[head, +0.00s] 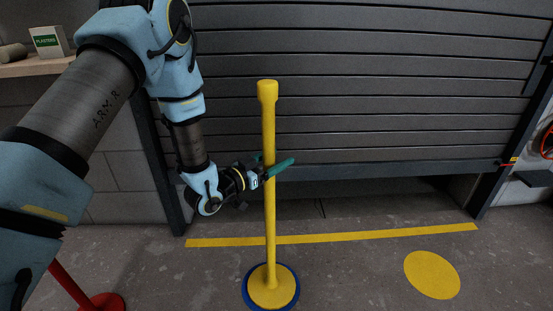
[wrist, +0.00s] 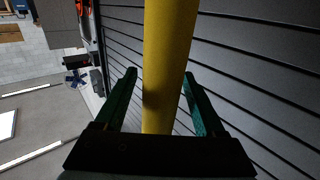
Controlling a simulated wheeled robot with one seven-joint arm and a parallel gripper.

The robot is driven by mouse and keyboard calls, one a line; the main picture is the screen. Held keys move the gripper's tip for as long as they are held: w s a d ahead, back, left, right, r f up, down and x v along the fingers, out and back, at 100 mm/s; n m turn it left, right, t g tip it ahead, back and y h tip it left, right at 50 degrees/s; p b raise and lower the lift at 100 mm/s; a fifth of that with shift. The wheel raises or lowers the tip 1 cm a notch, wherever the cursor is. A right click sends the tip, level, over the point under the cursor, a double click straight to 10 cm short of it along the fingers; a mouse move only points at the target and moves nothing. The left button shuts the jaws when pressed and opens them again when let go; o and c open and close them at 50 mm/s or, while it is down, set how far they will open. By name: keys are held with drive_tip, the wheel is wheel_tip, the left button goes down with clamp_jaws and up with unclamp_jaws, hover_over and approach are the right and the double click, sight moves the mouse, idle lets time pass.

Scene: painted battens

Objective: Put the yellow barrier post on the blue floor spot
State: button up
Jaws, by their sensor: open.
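The yellow barrier post (head: 270,220) stands upright in the head view. Its round yellow base rests on the blue floor spot (head: 247,298), which shows as a blue rim around the base. My gripper (head: 276,170) is at about mid-height of the post. In the wrist view the post (wrist: 168,65) passes between the two green fingers of my gripper (wrist: 160,95). The fingers are open, with a gap on each side of the post. Most of the blue spot is hidden under the base.
A yellow floor spot (head: 432,274) lies to the right, and a yellow line (head: 370,236) crosses the floor behind the post. A grey shutter (head: 400,100) stands behind. A red post (head: 98,302) stands at lower left. A shelf (head: 35,67) holds a box marked plasters (head: 50,41).

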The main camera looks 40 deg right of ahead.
drive_tip(key=a, duration=1.2)
drive_tip(key=shift+s+r, duration=0.15)
drive_tip(key=w+a+n+t+y, duration=0.2)
drive_tip(key=w+a+t+y, duration=0.25)
drive_tip(key=w, duration=0.55)
drive_tip(key=w+a+r+n+t+y, duration=0.1)
drive_tip(key=w+a+n+y, duration=0.25)
drive_tip(key=a, duration=0.35)
drive_tip(key=w+a+r+n+t+y, duration=0.15)
drive_tip(key=w+a+y, duration=0.25)
drive_tip(key=a, duration=0.4)
drive_tip(key=s+a+r+n+g+y, duration=0.1)
drive_tip(key=s+a+n+y, duration=0.15)
drive_tip(key=a, duration=0.45)
drive_tip(key=s+a+r+n+g+y, duration=0.1)
drive_tip(key=a+n+y, duration=0.15)
drive_tip(key=a, duration=0.45)
drive_tip(key=s+a+r+n+g, duration=0.3)
drive_tip(key=s+a, duration=0.3)
drive_tip(key=s, duration=0.3)
drive_tip(key=shift+a+r+n+g+y, duration=0.15)
drive_tip(key=shift+n+g+y, duration=0.25)
drive_tip(key=shift+n, duration=0.4)
